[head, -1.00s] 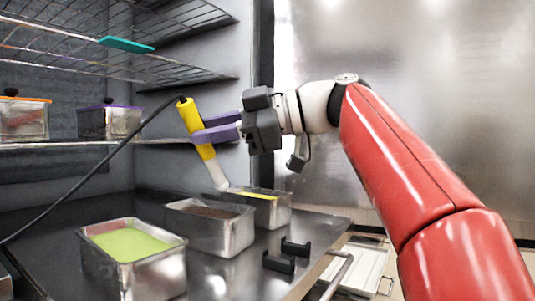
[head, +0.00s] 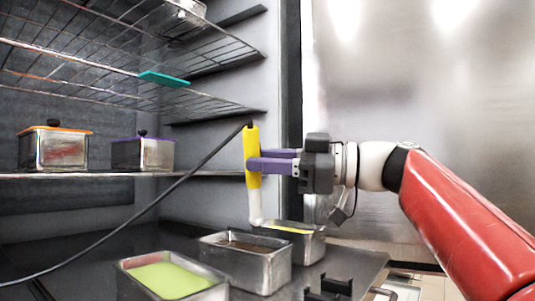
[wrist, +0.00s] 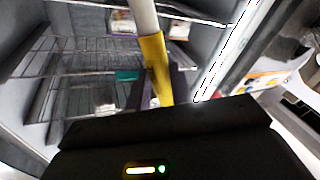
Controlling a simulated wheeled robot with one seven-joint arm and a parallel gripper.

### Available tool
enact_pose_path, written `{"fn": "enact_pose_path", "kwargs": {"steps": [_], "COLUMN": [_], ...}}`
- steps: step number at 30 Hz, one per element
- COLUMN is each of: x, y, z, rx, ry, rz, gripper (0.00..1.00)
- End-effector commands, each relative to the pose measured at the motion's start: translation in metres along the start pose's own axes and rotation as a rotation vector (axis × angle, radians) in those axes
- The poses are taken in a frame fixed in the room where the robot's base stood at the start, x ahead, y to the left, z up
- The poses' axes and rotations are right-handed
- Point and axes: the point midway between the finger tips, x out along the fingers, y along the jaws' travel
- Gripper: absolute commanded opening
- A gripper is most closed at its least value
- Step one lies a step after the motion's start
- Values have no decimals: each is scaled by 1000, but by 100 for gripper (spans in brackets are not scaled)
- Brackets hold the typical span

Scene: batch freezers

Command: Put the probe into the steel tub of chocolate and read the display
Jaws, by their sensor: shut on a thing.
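The probe (head: 252,170) has a yellow handle, a white lower end and a black cable running off to the lower left. My gripper (head: 262,166) is shut on its yellow handle, with the probe nearly upright and its white end down. In the head view that end overlaps the far tub's near corner; I cannot tell whether it touches. The steel tub of chocolate (head: 268,272), with brown contents, is the middle of three open tubs, nearer than the probe's tip. In the wrist view the yellow handle (wrist: 157,68) shows beyond the dark gripper body. No display can be made out.
A tub with green contents (head: 172,279) stands nearer, and one with yellow contents (head: 312,246) stands farther. Two lidded tubs, orange-rimmed (head: 54,152) and purple-rimmed (head: 142,155), sit on the shelf at left. Wire racks (head: 120,65) hang above. A black bracket (head: 328,289) lies at right.

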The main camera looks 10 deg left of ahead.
Motion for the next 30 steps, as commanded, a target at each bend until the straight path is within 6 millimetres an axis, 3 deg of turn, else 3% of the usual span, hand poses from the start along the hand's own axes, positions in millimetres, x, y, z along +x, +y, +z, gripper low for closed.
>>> {"fn": "enact_pose_path", "kwargs": {"steps": [30], "x": [-4], "y": [-32], "z": [66], "rx": [-1], "ry": [0], "rz": [0], "gripper": [0]}}
